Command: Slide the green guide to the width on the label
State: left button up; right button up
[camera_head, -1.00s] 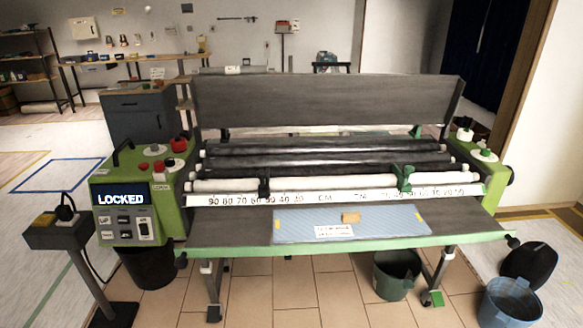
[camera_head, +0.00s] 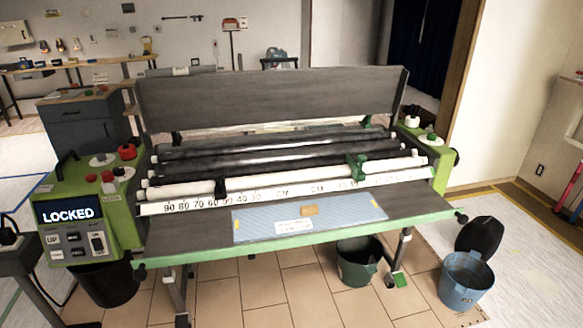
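The green guide (camera_head: 357,167) sits on the white roller bar, right of the middle of the pasting machine. A black guide (camera_head: 221,188) sits on the same bar to the left. The white scale (camera_head: 190,205) below the bar carries numbers from 90 downward on its left part; those near the green guide are too small to read surely. A white label (camera_head: 294,227) lies on the blue striped sheet (camera_head: 345,214) on the front table; its text is unreadable here. Neither of my grippers shows in the head view.
The green control box (camera_head: 90,218) at left shows "LOCKED". A small tan block (camera_head: 309,210) lies on the blue sheet. A green bucket (camera_head: 358,262) stands below the machine. Tiled floor in front is clear.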

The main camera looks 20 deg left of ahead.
aim_at(357, 174)
jog(key=i+l, duration=0.3)
jog(key=i+l+z, duration=0.1)
jog(key=i+l, duration=0.2)
jog(key=i, duration=0.2)
